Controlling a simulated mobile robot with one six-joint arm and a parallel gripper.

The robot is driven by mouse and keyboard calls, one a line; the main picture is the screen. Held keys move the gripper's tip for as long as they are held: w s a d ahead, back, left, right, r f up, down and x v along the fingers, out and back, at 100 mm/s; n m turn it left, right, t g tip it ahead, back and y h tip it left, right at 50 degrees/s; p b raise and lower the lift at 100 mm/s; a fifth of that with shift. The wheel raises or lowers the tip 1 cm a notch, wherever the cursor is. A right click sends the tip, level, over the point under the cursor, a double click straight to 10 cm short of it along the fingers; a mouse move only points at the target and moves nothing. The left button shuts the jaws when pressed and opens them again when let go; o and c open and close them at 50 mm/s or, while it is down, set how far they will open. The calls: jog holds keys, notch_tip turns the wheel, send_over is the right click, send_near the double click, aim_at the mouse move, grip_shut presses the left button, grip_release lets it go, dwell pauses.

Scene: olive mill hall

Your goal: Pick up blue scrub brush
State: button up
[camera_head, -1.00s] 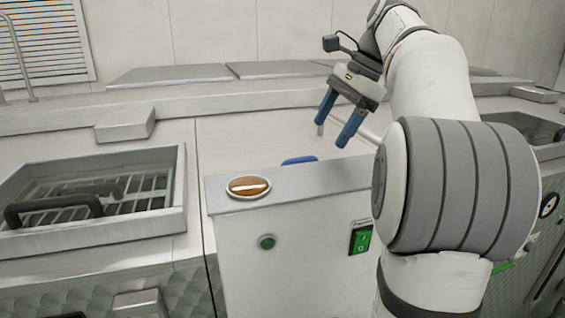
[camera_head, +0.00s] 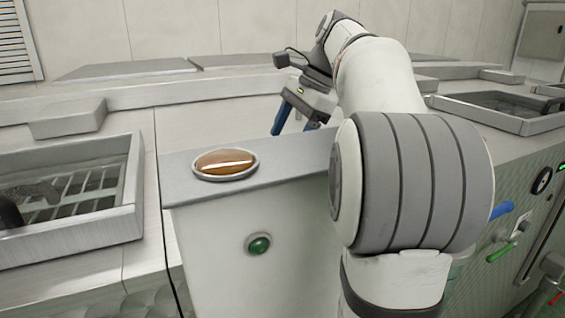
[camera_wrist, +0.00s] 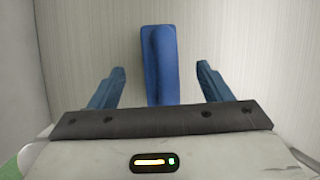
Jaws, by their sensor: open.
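The blue scrub brush (camera_wrist: 161,62) shows in the wrist view as a long blue block with a raised ridge, lying on a pale ribbed surface. My gripper (camera_wrist: 160,80) is open, its two blue fingers on either side of the brush's line and apart from it. How high the fingers are above the brush I cannot tell. In the head view my gripper (camera_head: 296,120) points downward behind the raised grey ledge, its fingertips partly hidden. The brush is not visible in the head view, where the ledge and my arm block that spot.
The white cabinet (camera_head: 240,240) with a grey top ledge (camera_head: 285,167) stands in front of my gripper. An amber oval lamp (camera_head: 225,163) sits on the ledge. A metal basin with a grate (camera_head: 138,190) is at left, another basin (camera_head: 500,112) at right. A pale wall borders the brush's surface at left (camera_wrist: 20,60).

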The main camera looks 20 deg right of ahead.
jog(key=x, duration=0.4)
jog(key=shift+d+f, duration=0.1)
jog(key=shift+f, duration=0.15)
jog(key=shift+w, duration=0.1)
jog(key=shift+c, duration=0.3)
jog(key=c, duration=1.1)
